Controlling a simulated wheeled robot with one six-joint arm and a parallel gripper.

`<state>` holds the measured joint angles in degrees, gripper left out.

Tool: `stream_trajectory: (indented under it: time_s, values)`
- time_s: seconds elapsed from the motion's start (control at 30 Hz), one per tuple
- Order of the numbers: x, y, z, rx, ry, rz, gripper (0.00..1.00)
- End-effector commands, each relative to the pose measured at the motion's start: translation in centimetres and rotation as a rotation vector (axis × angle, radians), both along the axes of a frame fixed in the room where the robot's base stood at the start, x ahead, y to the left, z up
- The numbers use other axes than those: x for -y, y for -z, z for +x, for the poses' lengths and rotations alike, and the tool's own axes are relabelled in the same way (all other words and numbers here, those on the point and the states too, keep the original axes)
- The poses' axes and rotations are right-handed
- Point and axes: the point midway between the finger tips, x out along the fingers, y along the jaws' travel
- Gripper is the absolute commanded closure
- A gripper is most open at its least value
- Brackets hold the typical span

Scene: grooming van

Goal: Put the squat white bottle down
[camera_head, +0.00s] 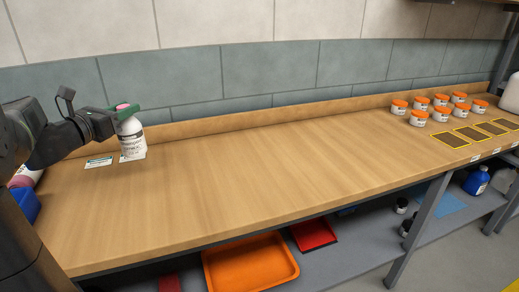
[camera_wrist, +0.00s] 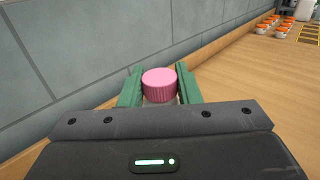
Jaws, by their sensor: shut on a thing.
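The squat white bottle (camera_head: 131,137) has a pink cap and dark print on its label. It is upright at the left end of the wooden counter, over or on a white label card (camera_head: 133,157); I cannot tell whether its base touches. My gripper (camera_head: 122,110) is shut on the bottle near its top. In the wrist view the pink cap (camera_wrist: 159,84) sits between the green fingers of my gripper (camera_wrist: 160,88). The bottle's body is hidden below the cap there.
A second label card (camera_head: 99,162) lies left of the bottle. A blue container (camera_head: 26,204) stands at the counter's left end. Several orange-lidded jars (camera_head: 419,117) and dark yellow-edged squares (camera_head: 451,139) are at the far right. The counter's middle (camera_head: 260,165) is clear; a tiled wall runs behind.

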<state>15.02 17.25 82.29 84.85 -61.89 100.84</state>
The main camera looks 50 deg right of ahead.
Motion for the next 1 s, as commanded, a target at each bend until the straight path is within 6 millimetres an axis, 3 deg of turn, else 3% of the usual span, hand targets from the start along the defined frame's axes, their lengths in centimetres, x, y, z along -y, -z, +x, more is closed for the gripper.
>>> stream_trajectory:
  time_s: [0.23,0.5,0.9,1.0]
  values:
    - [0.0,0.3,0.0,-0.001,0.0,0.0,1.0]
    - [0.0,5.1,0.0,-0.004,0.0,0.0,1.0]
    - [0.0,9.7,0.0,-0.002,0.0,0.0,1.0]
    - [0.0,10.0,0.0,0.0,0.0,-0.001,1.0]
